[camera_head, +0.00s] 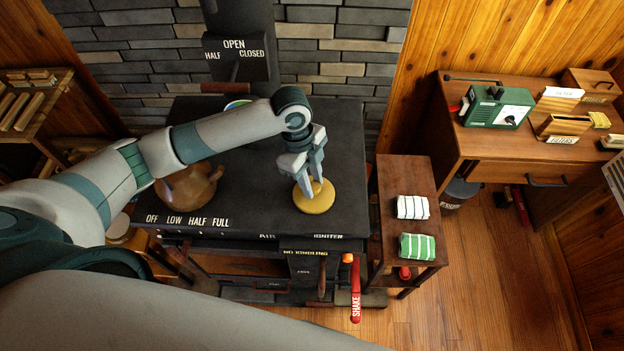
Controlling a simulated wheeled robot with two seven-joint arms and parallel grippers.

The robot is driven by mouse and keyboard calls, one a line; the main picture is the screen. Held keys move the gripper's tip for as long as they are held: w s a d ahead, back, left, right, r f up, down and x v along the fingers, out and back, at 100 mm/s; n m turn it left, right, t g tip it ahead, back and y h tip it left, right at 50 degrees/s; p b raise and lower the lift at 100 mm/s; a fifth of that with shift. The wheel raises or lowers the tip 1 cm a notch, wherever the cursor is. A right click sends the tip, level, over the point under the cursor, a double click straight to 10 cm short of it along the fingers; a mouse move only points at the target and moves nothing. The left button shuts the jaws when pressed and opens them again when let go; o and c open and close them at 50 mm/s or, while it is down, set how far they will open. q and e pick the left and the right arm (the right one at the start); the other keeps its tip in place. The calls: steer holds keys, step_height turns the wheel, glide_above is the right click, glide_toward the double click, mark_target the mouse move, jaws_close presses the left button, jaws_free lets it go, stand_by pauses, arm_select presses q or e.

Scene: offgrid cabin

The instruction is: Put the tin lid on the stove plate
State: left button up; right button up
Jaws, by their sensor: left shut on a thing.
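The tin lid (314,204) is a round yellow disc over the front right part of the black stove top (342,150). My left gripper (308,190) points down from above and is shut on the lid, with its fingers at the lid's upper middle. I cannot tell whether the lid touches the stove plate or hangs just above it. My right gripper is not in view.
A brown kettle (185,190) stands on the stove's left, partly behind my left arm. A stovepipe (240,25) rises at the back. A side table (407,178) with two rolled cloths stands to the right. The stove top right of the lid is clear.

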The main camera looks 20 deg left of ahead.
arm_select(q)
steer(key=shift+f, duration=0.1)
stand_by(0.7)
steer(key=o, duration=1.8)
steer(key=shift+c, duration=0.2)
steer(key=shift+p+v, duration=1.25)
steer(key=shift+p, duration=0.05)
steer(key=shift+v, duration=2.2)
steer(key=shift+s+d, duration=0.1)
